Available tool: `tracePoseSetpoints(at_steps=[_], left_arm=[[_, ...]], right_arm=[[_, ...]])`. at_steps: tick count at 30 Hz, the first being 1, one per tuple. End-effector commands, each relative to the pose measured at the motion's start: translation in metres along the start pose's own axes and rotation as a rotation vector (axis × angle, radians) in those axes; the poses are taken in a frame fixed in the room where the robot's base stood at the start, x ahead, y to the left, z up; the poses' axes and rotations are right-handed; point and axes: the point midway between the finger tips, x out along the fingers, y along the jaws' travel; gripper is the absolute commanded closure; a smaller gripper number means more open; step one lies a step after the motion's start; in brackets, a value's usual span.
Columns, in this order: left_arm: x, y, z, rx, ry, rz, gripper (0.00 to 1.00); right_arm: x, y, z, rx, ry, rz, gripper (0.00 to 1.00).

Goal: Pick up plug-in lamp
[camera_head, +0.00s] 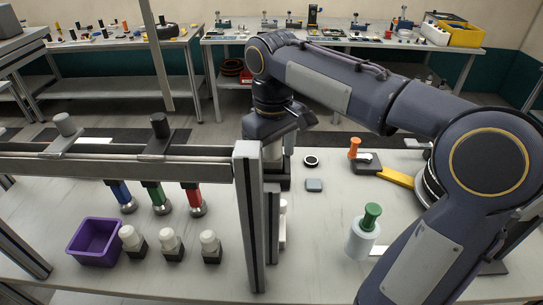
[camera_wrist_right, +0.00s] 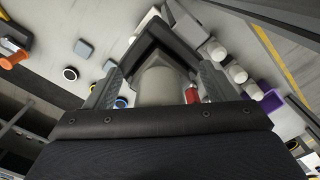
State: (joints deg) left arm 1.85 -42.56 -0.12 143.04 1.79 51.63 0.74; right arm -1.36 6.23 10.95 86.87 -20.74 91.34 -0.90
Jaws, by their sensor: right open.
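Three white-capped pieces with black bases, which look like plug-in lamps, stand in a row on the table: a left one (camera_head: 133,238), a middle one (camera_head: 171,243) and a right one (camera_head: 210,246). They also show at the upper right in the right wrist view (camera_wrist_right: 236,74). My right gripper (camera_head: 276,180) is pointed down behind the grey upright post, partly hidden by it. In the wrist view its jaws (camera_wrist_right: 160,65) are open around a pale grey rounded object (camera_wrist_right: 160,85); I cannot tell what it is or whether they touch it. My left gripper is not in view.
The grey upright post (camera_head: 250,215) and rail (camera_head: 90,165) stand close to my right gripper. Blue, green and red tools (camera_head: 159,198) hang from the rail. A purple bin (camera_head: 95,242) stands left.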

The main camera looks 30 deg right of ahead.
Motion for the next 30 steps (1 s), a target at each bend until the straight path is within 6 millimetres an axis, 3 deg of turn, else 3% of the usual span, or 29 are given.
tracePoseSetpoints(at_steps=[2,13,23,30], left_arm=[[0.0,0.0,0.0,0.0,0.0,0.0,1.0],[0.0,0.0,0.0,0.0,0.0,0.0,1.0],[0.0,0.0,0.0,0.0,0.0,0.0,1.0],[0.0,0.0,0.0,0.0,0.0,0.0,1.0]], right_arm=[[0.0,0.0,0.0,0.0,0.0,0.0,0.22],[0.0,0.0,0.0,0.0,0.0,0.0,0.68],[-0.005,0.0,0.0,0.0,0.001,0.0,0.69],[-0.035,0.0,-0.001,-0.001,0.004,0.0,0.69]])
